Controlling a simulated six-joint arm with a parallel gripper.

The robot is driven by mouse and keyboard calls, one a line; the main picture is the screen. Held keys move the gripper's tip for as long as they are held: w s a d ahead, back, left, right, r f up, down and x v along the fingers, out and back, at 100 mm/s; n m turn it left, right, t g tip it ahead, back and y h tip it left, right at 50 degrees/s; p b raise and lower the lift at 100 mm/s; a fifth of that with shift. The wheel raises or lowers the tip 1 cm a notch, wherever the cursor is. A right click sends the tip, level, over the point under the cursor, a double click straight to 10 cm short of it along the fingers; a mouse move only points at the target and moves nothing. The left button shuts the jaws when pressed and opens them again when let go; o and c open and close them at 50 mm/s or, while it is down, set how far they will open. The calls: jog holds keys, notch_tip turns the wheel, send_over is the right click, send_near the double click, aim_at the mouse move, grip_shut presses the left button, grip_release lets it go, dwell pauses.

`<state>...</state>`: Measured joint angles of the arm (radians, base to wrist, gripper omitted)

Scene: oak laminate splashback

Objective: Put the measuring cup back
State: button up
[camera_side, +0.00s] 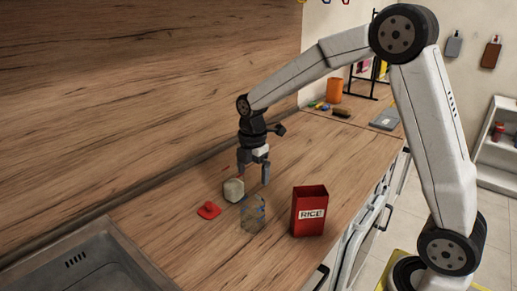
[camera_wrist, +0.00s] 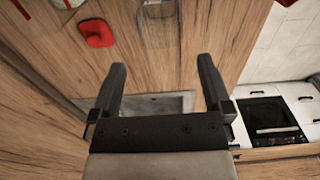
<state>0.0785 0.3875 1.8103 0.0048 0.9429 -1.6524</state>
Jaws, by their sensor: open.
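A clear, see-through cup (camera_side: 252,214), which looks like the measuring cup, stands on the wooden counter. It also shows at the top of the wrist view (camera_wrist: 158,22), partly cut off by the frame edge. A red canister labelled RICE (camera_side: 309,212) stands upright to its right, its top appearing open; what is inside is hidden. My gripper (camera_side: 254,174) points down above the counter, a little behind and above the clear cup. Its fingers are apart with nothing between them, as the wrist view also shows (camera_wrist: 160,65).
A sink (camera_side: 85,268) is at the front left. An orange container (camera_side: 334,91) and small items stand at the back. The counter's right edge is near the canister.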

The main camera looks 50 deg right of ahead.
dwell(0.7)
jog(key=shift+s+a+f+m, duration=0.1)
jog(key=shift+s+a+m, duration=0.05)
jog(key=shift+s+m, duration=0.3)
jog(key=shift+s+a+f+m, duration=0.1)
jog(key=shift+s+m, duration=0.25)
jog(key=shift+m, duration=0.2)
jog(key=s+a+f+m+t, duration=0.1)
jog(key=s+f+m, duration=0.1)
jog(key=s+m, duration=0.5)
jog(key=s+a+f+m+t, duration=0.1)
jog(key=s+a+f+m, duration=0.1)
jog(key=s+m, duration=0.5)
jog(key=shift+s+f+m+t, duration=0.15)
jog(key=shift+f+m+t, duration=0.25)
jog(key=shift+m, duration=0.6)
